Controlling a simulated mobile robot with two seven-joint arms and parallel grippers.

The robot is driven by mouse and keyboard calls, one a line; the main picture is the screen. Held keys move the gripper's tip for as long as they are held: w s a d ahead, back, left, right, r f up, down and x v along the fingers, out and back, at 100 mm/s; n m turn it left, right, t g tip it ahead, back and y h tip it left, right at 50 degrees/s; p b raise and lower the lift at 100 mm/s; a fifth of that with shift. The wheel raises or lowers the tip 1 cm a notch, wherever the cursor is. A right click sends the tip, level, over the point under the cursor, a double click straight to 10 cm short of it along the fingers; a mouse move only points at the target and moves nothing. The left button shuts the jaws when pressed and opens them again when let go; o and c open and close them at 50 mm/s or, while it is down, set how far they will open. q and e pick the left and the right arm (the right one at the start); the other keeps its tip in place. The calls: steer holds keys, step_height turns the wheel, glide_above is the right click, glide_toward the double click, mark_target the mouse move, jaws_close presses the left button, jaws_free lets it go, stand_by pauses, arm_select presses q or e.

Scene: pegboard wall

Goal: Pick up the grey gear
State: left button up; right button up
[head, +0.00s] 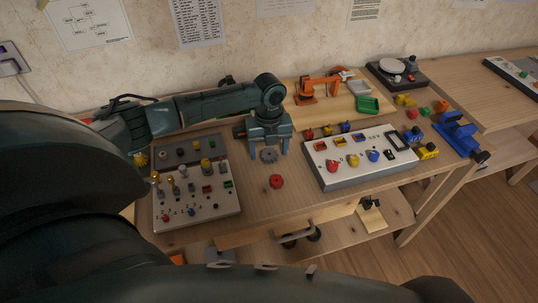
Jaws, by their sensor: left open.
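The grey gear (269,155) lies on the wooden workbench between the two control panels. My left gripper (268,151) points down at it with its fingers apart. The gear shows between and just below the fingertips. I cannot tell whether the fingers touch it or how far above the bench they are. The right gripper is not in view.
A red gear (277,181) lies just in front. A switch panel (197,211) stands at left and a grey-white panel (345,174) with coloured parts at right. A blue vise (458,133) is at the right edge. An orange toy arm (318,87) and green tray (368,105) are behind.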

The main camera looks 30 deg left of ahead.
arm_select(q)
steer(key=shift+f, duration=0.25)
steer(key=shift+c, duration=0.6)
steer(key=c, duration=0.9)
steer(key=shift+r, duration=0.1)
steer(key=shift+c, duration=0.2)
